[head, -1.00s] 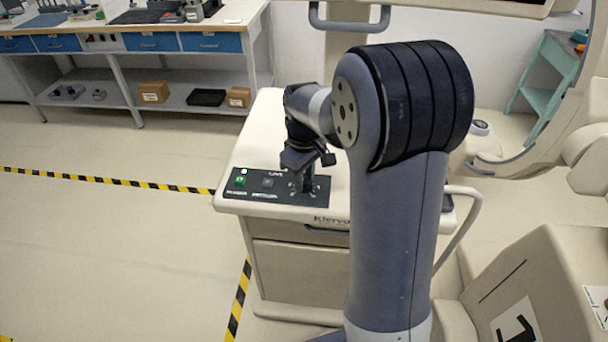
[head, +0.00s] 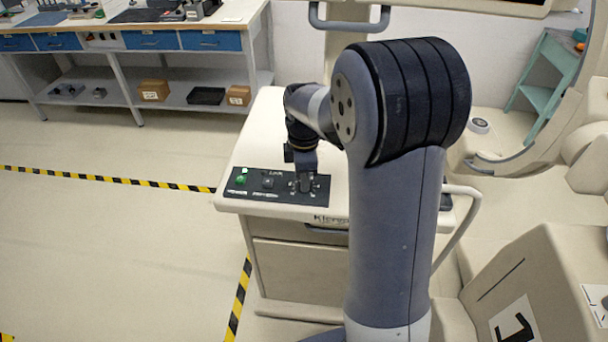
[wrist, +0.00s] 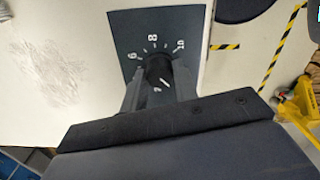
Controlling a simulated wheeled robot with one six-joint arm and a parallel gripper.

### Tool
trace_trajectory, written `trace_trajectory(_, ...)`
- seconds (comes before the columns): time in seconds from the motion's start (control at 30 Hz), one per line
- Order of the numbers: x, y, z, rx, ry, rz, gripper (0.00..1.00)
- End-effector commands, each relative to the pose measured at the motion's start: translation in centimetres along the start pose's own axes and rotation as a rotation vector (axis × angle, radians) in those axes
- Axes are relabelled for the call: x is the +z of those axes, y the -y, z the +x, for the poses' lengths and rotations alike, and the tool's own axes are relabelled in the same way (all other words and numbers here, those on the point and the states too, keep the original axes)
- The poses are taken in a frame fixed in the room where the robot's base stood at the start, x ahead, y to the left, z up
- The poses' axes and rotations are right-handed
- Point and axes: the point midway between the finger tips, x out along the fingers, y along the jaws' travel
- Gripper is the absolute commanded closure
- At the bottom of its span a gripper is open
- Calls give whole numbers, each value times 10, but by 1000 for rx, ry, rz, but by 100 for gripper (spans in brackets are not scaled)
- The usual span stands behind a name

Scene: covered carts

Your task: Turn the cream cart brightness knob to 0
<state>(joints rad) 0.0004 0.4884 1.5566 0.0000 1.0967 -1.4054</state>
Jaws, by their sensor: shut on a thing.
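The cream cart (head: 250,140) stands in front of me with a dark control panel (head: 238,190) on its near top edge. The brightness knob (wrist: 159,70) is a black round knob, seen in the wrist view with white numbers and tick marks around it. The numbers 6, 8 and 10 show on its far side. A white mark lies on its near side, but I cannot tell its exact reading. My gripper (wrist: 158,86) is shut on the knob, one finger on each side. In the head view my gripper (head: 306,186) hides the knob.
A lit green button (head: 241,179) and a small dark switch (head: 267,182) sit left of my gripper on the panel. The cart's handle rail (head: 470,215) is at the right. A workbench (head: 150,55) stands back left. Floor at the left is clear.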

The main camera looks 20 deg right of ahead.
Motion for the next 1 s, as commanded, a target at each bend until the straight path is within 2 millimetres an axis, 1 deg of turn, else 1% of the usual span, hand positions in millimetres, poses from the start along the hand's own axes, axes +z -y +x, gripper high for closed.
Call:
trace_trajectory(0.23, 0, 0, 0, 1, 0, -46, 95)
trace_trajectory(0.63, 0, 0, 0, 1, 0, -52, 95)
trace_trajectory(0.67, 0, 0, 0, 1, 0, -52, 70)
trace_trajectory(0.9, 0, 0, 0, 1, 0, -50, 51)
trace_trajectory(1.0, 0, 0, 0, 1, 0, -50, 50)
